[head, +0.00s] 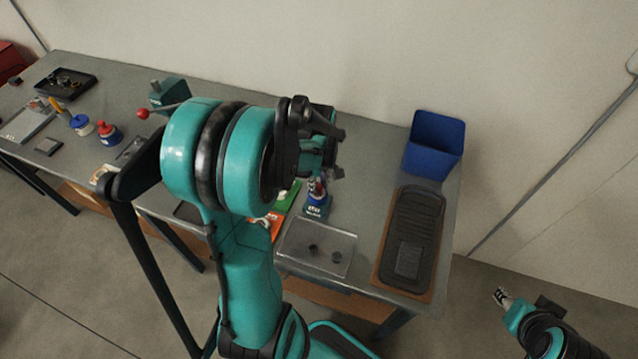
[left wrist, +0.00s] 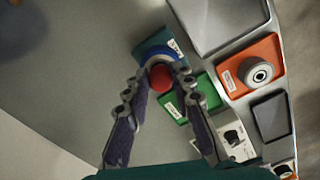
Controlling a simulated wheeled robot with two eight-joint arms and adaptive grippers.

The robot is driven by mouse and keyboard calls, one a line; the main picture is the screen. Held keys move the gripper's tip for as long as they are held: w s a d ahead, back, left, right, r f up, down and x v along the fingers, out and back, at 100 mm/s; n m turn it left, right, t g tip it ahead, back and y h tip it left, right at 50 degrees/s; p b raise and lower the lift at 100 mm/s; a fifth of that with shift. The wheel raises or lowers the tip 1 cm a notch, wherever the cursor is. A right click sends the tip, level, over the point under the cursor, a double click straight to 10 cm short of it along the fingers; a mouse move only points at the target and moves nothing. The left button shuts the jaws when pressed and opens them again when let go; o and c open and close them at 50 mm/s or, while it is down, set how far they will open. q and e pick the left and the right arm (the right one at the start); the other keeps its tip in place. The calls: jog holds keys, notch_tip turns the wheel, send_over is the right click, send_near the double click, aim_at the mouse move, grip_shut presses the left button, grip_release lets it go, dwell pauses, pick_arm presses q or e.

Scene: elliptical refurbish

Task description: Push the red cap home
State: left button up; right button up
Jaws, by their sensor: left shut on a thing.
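The red cap (left wrist: 161,78) shows between the fingertips of my left gripper (left wrist: 162,74) in the left wrist view. A blue ring (left wrist: 158,55) curves around its far side, on a teal block (left wrist: 150,44) with a white label. In the head view my left gripper (head: 318,172) points down over the labelled teal block (head: 317,209), and the arm hides part of it. The gripper is shut on the red cap. I cannot tell how deep the cap sits. My right gripper (head: 503,297) is off the bench at lower right, too small to read.
A green tray (left wrist: 203,96) and an orange tray (left wrist: 250,68) with a round part lie beside the block. Bare bench lies behind.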

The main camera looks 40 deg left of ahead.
pick_arm(q)
jog(key=shift+f+b, duration=0.55)
jog(key=shift+f, duration=0.05)
dwell(1.0)
jog(key=o, duration=0.8)
notch_tip(320, 180, up, 12)
jog(key=shift+r, duration=0.1)
dwell(0.5)
